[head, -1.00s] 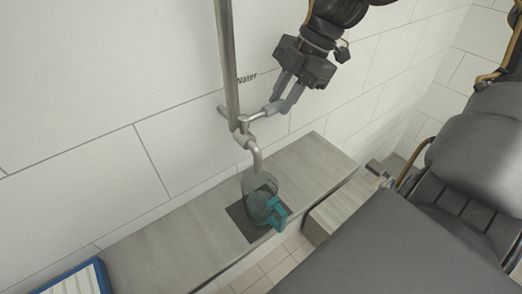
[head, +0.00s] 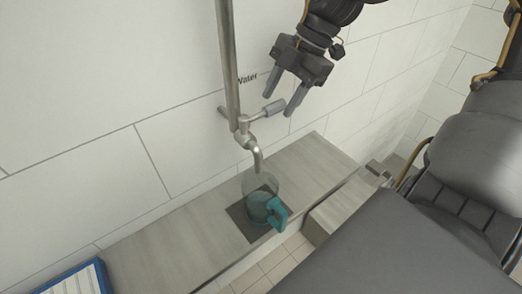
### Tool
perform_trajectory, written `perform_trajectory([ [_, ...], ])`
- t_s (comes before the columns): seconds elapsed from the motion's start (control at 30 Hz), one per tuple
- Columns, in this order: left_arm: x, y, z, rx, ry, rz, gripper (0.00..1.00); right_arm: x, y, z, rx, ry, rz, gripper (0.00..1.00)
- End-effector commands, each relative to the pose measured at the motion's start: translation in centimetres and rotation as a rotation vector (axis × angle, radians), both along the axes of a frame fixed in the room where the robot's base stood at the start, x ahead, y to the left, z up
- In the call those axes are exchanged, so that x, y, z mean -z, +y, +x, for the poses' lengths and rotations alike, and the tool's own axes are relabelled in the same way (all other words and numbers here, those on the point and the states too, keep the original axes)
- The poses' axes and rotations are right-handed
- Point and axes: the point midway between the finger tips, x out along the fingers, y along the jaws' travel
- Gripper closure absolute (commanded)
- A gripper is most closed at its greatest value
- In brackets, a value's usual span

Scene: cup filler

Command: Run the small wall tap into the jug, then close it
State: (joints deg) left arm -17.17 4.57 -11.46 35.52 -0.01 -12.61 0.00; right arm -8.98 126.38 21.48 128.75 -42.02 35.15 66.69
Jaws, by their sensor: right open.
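The small wall tap (head: 247,138) hangs on a vertical metal pipe beside the word "Water" on the wall. Its lever handle (head: 273,107) points right. Its spout curves down over the clear jug (head: 262,184), which has a teal handle (head: 277,211) and stands upright on a dark square mat (head: 240,217) on the ledge. The jug's lower part looks tinted; I cannot tell the level exactly. No stream shows clearly under the spout. My right gripper (head: 278,104) is open just above and right of the lever, seemingly apart from it. My left gripper is not in view.
The grey ledge (head: 165,238) runs along the tiled wall, clear on both sides of the mat. A blue-framed panel (head: 75,279) lies at the lower left. A lower grey block (head: 335,212) stands right of the jug.

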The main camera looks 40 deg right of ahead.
Motion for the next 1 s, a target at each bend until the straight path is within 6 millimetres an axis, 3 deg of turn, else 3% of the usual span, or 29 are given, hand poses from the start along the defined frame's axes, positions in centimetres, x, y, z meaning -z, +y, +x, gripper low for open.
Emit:
perform_trajectory([
  [0.23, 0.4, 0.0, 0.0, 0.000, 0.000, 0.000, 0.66, -1.3, -0.6, -0.1, 0.001, -0.004, -0.002, 0.52],
  [0.7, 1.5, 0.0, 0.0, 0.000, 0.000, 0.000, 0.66, -8.8, -3.9, -1.5, 0.002, -0.002, -0.002, 0.52],
  [1.0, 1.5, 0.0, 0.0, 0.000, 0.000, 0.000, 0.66, -9.8, -4.2, -1.7, -0.001, 0.001, 0.001, 0.52],
])
